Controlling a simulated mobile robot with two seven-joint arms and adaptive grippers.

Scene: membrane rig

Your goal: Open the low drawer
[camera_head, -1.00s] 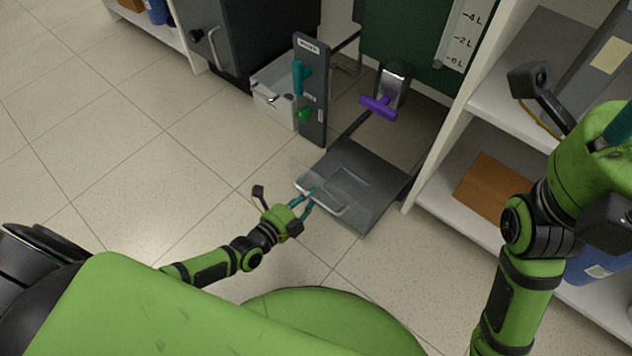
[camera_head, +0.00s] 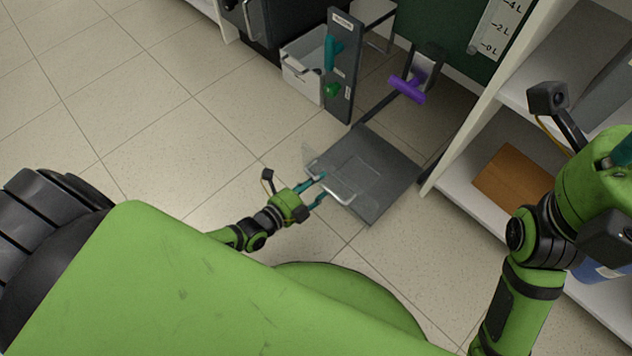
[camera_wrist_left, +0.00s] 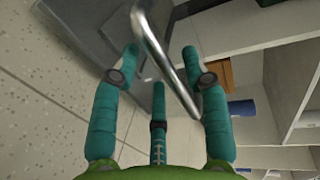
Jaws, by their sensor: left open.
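The low drawer (camera_head: 385,189) is a flat dark grey tray near the floor, standing out in front of the rig. It has a clear front panel and a pale metal bar handle (camera_head: 341,196). My left gripper (camera_head: 322,188) is at this handle, with its teal fingers open. In the left wrist view the handle (camera_wrist_left: 163,55) runs slantwise between the open fingers, its lower end close to the right-hand finger; contact is unclear. My right arm is at the right, with only a bit of a teal finger (camera_head: 622,150) showing.
A dark post (camera_head: 344,70) with teal and green handles stands behind the drawer, beside a pale bin (camera_head: 302,66). A purple handle (camera_head: 407,90) is behind the tray. White shelving (camera_head: 462,187) borders the drawer's right side. The tiled floor at left is clear.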

